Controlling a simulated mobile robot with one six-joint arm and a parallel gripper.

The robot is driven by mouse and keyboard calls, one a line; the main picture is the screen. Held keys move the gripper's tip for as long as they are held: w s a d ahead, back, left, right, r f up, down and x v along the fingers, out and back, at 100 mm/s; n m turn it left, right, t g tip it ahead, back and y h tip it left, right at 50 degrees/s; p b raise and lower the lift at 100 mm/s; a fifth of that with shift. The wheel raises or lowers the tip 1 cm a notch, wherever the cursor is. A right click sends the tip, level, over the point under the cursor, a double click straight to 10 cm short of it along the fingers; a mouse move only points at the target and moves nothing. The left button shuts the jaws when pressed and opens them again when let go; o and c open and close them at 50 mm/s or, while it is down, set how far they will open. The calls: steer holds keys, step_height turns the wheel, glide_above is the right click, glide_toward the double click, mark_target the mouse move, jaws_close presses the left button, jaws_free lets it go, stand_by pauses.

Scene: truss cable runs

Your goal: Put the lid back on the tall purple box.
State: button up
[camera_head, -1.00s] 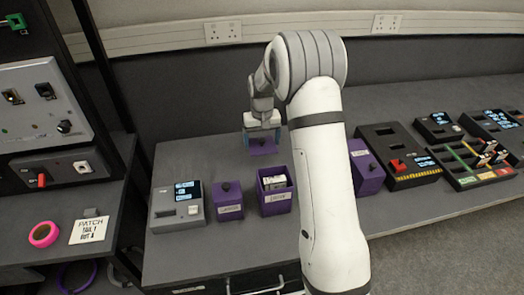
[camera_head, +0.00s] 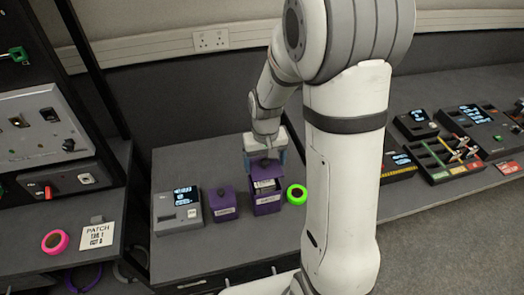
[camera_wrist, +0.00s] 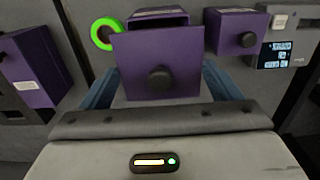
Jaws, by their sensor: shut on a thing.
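The tall purple box (camera_head: 267,207) stands on the bench with a label on its front. Its top is partly uncovered and shows a dark inside; part of its rim shows in the wrist view (camera_wrist: 150,13). My gripper (camera_head: 265,163) is over the back of this box. In the wrist view its blue fingers (camera_wrist: 160,88) are shut on the purple lid (camera_wrist: 185,55), a square plate with a black knob. The lid is close to the box opening and hides much of it. I cannot tell whether the lid touches the rim.
A shorter purple box (camera_head: 222,207) with a black knob stands just left, beside a grey device with a screen (camera_head: 178,214). A green tape roll (camera_head: 297,194) lies close on the right. Another purple box (camera_wrist: 42,65) shows in the wrist view.

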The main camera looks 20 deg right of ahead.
steer(key=shift+f+b, duration=2.3)
steer(key=shift+f, duration=0.9)
steer(key=shift+f+b, duration=0.15)
steer(key=shift+b, duration=0.35)
steer(key=o, duration=0.8)
steer(key=shift+r+p, duration=2.4)
steer(key=shift+r, duration=1.15)
